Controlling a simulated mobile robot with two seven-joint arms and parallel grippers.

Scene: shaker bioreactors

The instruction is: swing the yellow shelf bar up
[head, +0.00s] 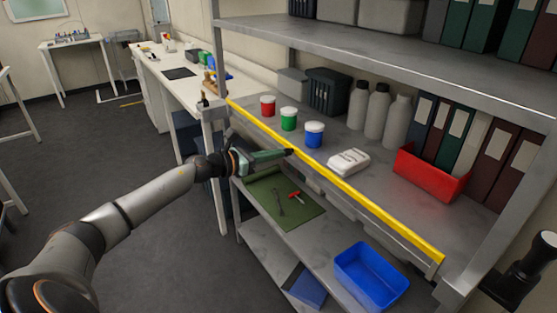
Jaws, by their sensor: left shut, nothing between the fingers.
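The yellow shelf bar (365,203) runs along the front edge of the middle shelf, from the left post down to the right post. It looks level with the shelf front, with jars and other goods behind it. My left gripper (288,152) is shut and empty. Its fingertips are at the bar, left of the middle; I cannot tell whether they touch it or sit just in front of or under it. My right gripper is not in view.
A red bin (430,174) is further right. Below are a green mat (262,205) with tools and a blue bin (371,277). Open floor (90,170) lies left.

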